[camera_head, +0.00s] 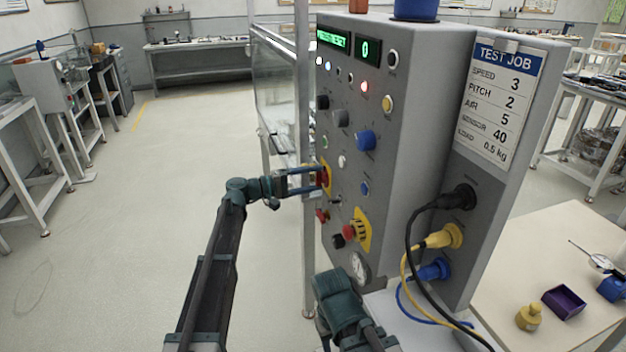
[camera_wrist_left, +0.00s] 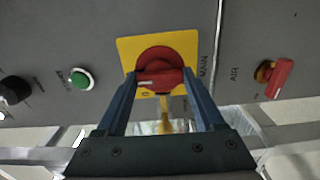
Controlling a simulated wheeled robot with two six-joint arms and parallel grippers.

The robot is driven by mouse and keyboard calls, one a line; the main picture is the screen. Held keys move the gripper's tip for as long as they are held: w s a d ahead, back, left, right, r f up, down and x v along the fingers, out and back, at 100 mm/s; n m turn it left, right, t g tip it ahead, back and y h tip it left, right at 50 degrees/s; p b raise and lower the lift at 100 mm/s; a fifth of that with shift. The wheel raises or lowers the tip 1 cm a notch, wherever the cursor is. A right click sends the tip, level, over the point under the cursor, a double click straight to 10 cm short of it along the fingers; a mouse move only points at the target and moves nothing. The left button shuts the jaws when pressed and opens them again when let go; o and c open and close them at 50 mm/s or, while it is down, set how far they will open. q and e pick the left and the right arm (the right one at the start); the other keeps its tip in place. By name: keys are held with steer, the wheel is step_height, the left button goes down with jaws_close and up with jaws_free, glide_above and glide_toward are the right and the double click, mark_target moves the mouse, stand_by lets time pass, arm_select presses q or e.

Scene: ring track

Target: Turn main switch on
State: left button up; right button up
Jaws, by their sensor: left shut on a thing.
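The main switch is a red rotary knob (camera_wrist_left: 158,58) on a yellow plate (camera_wrist_left: 125,46), with the label MAIN beside it in the left wrist view. In the head view the switch (camera_head: 324,177) sits on the left part of the grey panel, partly hidden by my gripper. My left gripper (camera_wrist_left: 159,79) is shut on the knob's red handle, one blue finger on each side. It also shows in the head view (camera_head: 318,180), reaching the panel from the left. A white mark on the handle lies toward the left in the wrist view. My right gripper does not show.
A red AIR valve (camera_wrist_left: 277,78) and a green button (camera_wrist_left: 82,79) flank the switch in the wrist view. A red emergency knob (camera_head: 349,231) sits lower on the panel. A metal post (camera_head: 303,100) stands close by. Cables hang on the panel's right side.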

arm_select(q)
steer(key=o, duration=1.4)
steer(key=v, duration=1.4)
